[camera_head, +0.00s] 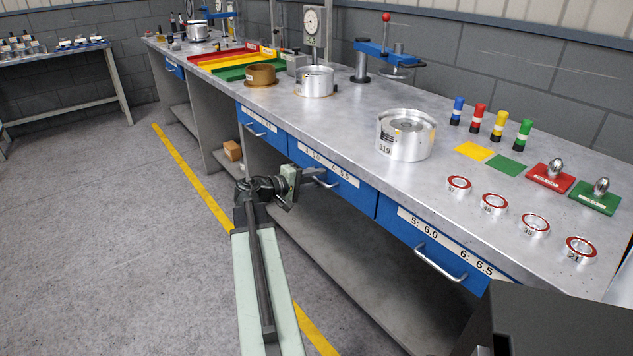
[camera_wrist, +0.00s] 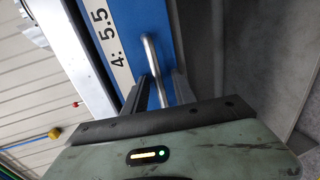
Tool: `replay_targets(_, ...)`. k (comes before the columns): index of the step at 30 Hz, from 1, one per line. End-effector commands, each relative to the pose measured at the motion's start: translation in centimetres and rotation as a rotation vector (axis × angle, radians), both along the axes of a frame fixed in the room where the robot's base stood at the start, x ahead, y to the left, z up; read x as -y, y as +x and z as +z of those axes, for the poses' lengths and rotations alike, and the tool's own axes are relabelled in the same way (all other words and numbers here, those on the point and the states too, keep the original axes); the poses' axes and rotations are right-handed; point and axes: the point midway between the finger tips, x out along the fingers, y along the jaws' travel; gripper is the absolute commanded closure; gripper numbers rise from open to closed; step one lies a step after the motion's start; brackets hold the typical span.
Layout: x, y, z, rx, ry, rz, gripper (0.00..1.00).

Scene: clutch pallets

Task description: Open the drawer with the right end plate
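My gripper (camera_head: 306,182) is at the handle (camera_head: 321,180) of the middle blue drawer (camera_head: 352,190). This drawer's label reads "3: 5.0" and "4: 5.5", and it looks closed. In the wrist view, the drawer front (camera_wrist: 137,28) carries the "4: 5.5" label and the metal handle (camera_wrist: 150,52) runs down between my two dark fingers (camera_wrist: 160,88). The fingers are apart, with gaps beside the handle; contact cannot be told. The right blue drawer (camera_head: 437,243), labelled "5: 6.0" and "6: 6.5", is closed. The left blue drawer (camera_head: 262,128) is closed. No drawer's inside shows.
The metal bench top (camera_head: 360,120) holds a drum marked 319 (camera_head: 405,138), several red-rimmed rings (camera_head: 493,204), coloured cylinders (camera_head: 477,118) and a blue press (camera_head: 385,52). A lower shelf (camera_head: 340,255) lies under the drawers. The floor (camera_head: 100,220) at left is clear.

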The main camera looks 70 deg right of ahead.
Motion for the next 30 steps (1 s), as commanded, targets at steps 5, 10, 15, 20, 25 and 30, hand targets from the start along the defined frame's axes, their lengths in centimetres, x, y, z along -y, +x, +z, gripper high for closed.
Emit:
replay_targets(5,0.02,-0.01,0.01,0.0,0.0,0.0,0.68)
replay_targets(10,0.0,-0.02,0.01,0.0,0.0,0.0,1.0)
replay_targets(15,0.0,-0.04,0.01,0.001,0.001,0.0,1.0)
replay_targets(20,0.0,-0.05,-0.01,0.0,0.001,-0.001,1.0)
replay_targets(25,0.01,-0.07,-0.01,0.001,0.0,-0.001,1.0)
replay_targets(30,0.02,-0.09,-0.02,0.001,0.0,-0.001,1.0)
